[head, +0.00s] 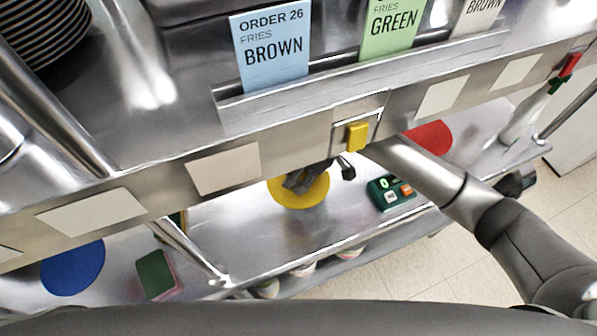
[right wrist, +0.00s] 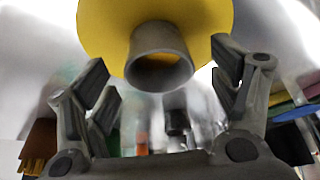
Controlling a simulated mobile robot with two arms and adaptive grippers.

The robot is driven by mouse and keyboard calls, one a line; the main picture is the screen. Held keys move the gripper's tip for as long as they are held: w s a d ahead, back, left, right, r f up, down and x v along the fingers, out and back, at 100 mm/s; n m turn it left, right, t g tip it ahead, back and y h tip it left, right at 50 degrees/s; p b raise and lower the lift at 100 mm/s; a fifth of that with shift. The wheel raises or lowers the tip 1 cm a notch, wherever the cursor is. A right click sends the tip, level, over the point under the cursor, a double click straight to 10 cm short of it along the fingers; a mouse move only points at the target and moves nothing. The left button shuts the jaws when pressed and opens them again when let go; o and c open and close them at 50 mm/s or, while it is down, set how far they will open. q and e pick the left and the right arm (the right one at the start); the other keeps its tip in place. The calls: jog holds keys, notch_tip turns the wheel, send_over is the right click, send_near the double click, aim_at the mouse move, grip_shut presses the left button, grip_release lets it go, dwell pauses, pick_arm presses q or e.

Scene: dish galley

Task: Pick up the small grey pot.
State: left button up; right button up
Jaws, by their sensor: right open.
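The small grey pot (right wrist: 160,57) shows in the right wrist view as a short grey cylinder with a round rim, in front of the yellow disc (right wrist: 105,25). My right gripper (right wrist: 160,75) is open, with one finger on each side of the pot and a visible gap to both. In the head view my right gripper (head: 318,177) is low over the yellow disc (head: 312,201) on the lower shelf, partly hidden by the steel rail. I cannot clearly tell the pot from the dark gripper parts there. My left gripper is out of view.
A steel rail (head: 225,170) with a yellow switch (head: 357,136) runs above the lower shelf (head: 240,235). A dark green button box (head: 390,195) stands right of the yellow disc.

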jog(key=shift+x, duration=1.45)
jog(key=shift+d, duration=0.1)
jog(key=c, duration=1.3)
jog(key=shift+o, duration=0.2)
jog(key=shift+r, duration=0.1)
